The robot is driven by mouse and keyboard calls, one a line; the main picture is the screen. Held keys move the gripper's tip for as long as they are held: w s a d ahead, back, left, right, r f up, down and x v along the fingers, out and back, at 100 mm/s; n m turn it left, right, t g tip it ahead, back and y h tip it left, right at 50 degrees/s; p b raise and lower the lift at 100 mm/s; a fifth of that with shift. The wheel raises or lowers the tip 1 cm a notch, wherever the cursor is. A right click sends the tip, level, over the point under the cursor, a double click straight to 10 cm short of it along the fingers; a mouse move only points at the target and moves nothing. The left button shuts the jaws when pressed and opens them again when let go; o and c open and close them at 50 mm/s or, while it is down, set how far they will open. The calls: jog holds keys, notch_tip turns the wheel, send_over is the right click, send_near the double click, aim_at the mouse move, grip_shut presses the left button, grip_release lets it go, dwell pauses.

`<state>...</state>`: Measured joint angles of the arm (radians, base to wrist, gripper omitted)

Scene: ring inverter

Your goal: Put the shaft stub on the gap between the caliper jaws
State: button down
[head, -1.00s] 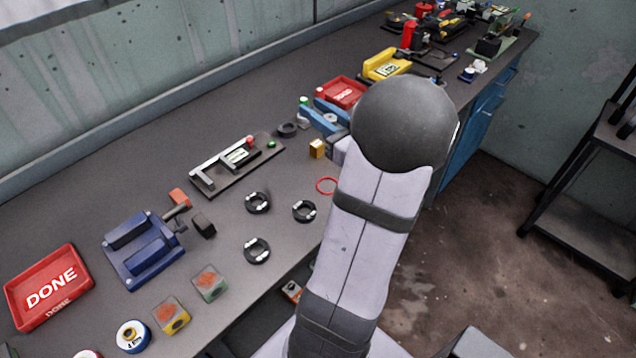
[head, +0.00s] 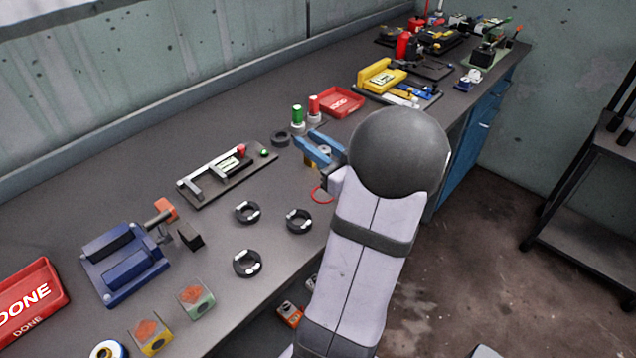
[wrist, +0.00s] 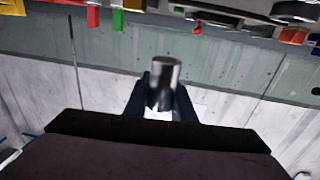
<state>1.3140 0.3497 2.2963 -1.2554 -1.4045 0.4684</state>
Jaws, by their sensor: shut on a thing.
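The caliper (head: 215,172) lies on a dark plate on the bench in the head view, left of my gripper, with its jaws (head: 190,187) at the near left end. My gripper (head: 322,150) has blue fingers and is right of the caliper, apart from it. In the wrist view my gripper (wrist: 163,95) is shut on a short, shiny metal cylinder, the shaft stub (wrist: 165,72). The stub shows only as a small grey patch between the fingers in the head view.
Several black rings, such as one (head: 248,212), lie in front of the caliper. A blue vise (head: 125,262) stands to the left. Green (head: 297,115) and red (head: 314,108) posts and a red tray (head: 340,101) are behind my gripper. Bare bench lies behind the caliper.

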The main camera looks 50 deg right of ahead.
jog(key=shift+f, duration=4.15)
jog(key=shift+f, duration=0.1)
jog(key=shift+f, duration=0.1)
jog(key=c, duration=1.5)
grip_release()
jog(key=shift+b, duration=0.35)
jog(key=s+b, duration=0.1)
jog(key=s, duration=0.4)
jog(key=shift+s, duration=0.4)
jog(key=shift+o, duration=0.5)
jog(key=shift+s, duration=0.8)
